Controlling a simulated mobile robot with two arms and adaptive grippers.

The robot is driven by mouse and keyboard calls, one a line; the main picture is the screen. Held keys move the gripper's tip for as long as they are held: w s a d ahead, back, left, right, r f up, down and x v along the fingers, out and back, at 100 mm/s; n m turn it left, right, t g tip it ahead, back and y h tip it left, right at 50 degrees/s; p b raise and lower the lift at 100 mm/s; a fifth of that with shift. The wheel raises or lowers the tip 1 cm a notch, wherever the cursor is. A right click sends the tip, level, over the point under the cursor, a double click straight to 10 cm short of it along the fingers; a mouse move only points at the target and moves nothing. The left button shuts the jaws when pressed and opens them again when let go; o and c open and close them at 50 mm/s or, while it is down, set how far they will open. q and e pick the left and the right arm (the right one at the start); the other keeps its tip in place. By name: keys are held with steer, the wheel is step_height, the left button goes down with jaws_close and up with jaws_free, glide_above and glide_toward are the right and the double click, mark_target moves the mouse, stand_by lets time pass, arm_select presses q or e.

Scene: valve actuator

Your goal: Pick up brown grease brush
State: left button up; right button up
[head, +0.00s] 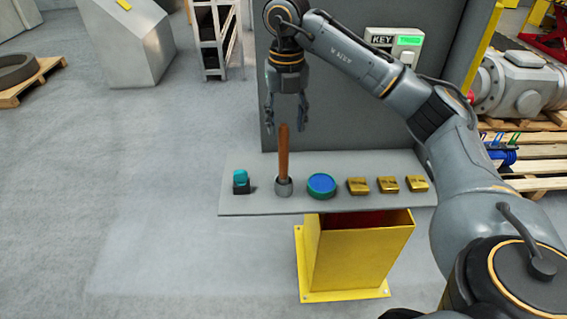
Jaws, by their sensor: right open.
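The brown grease brush (284,150) stands upright on the grey shelf (258,205), its brown handle up and its lower end in a small grey cup (284,188). My right gripper (286,127) points down just above the brush. Its fingers are open and apart, and the top of the handle shows between or just below the fingertips. I cannot tell the exact depth between them. My left gripper does not show.
On the shelf are a teal item on a black base (241,181), a blue and green round tin (321,185) and several gold blocks (358,186). A grey panel (335,125) rises behind. A yellow pedestal (350,255) stands below. Open floor lies left.

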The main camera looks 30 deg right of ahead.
step_height(320, 180, down, 3)
steer(key=shift+f, duration=0.1)
steer(key=p, duration=0.2)
glide_above(284, 177)
steer(key=f, duration=0.4)
steer(key=shift+w+d+f, duration=0.25)
steer(key=shift+w+f, duration=0.05)
steer(key=shift+w, duration=0.1)
steer(key=shift+f, duration=0.4)
steer(key=shift+c, duration=0.4)
jaws_close()
